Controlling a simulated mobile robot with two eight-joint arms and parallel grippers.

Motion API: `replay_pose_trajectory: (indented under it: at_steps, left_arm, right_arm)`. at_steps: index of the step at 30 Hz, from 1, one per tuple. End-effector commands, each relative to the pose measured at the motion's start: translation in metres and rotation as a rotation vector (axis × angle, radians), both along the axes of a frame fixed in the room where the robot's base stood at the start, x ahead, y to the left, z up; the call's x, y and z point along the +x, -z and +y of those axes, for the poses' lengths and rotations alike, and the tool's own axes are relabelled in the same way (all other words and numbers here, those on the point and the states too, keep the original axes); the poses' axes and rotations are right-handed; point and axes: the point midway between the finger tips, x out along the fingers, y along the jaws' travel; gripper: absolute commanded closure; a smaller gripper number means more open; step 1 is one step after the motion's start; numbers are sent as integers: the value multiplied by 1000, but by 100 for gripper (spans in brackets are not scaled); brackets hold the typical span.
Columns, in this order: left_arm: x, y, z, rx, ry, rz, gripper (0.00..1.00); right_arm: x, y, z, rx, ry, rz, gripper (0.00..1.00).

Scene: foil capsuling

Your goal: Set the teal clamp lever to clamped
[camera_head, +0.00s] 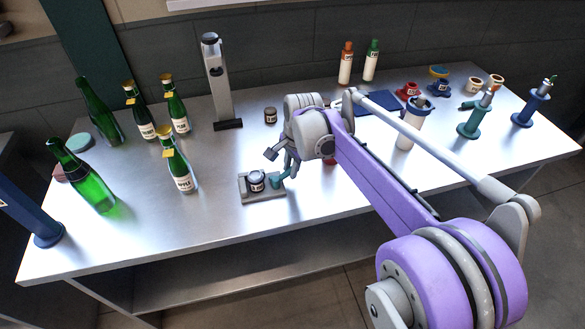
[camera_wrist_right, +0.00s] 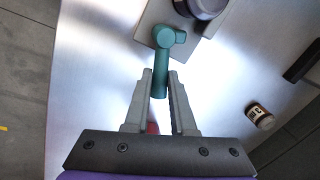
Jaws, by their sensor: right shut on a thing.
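The teal clamp lever (camera_head: 279,181) is on a grey fixture plate (camera_head: 262,197) at the middle front of the steel table. My left gripper is not in view.
Several green bottles (camera_head: 178,165) stand to the left. A grey upright press (camera_head: 218,85) is behind the fixture. A small dark jar (camera_head: 270,116) stands behind my right gripper. A white tumbler (camera_head: 409,130) and teal and blue stands (camera_head: 530,108) are to the right.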

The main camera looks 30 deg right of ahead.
Motion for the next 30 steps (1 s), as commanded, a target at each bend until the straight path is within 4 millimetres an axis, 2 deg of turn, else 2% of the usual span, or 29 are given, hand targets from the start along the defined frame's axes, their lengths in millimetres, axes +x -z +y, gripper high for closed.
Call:
replay_pose_trajectory:
  at_steps: [18,30]
  left_arm:
    - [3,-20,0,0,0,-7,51]
    - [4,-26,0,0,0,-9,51]
  right_arm:
    - [26,-1,9,0,-573,-1,100]
    - [35,-1,17,-1,-825,-1,100]
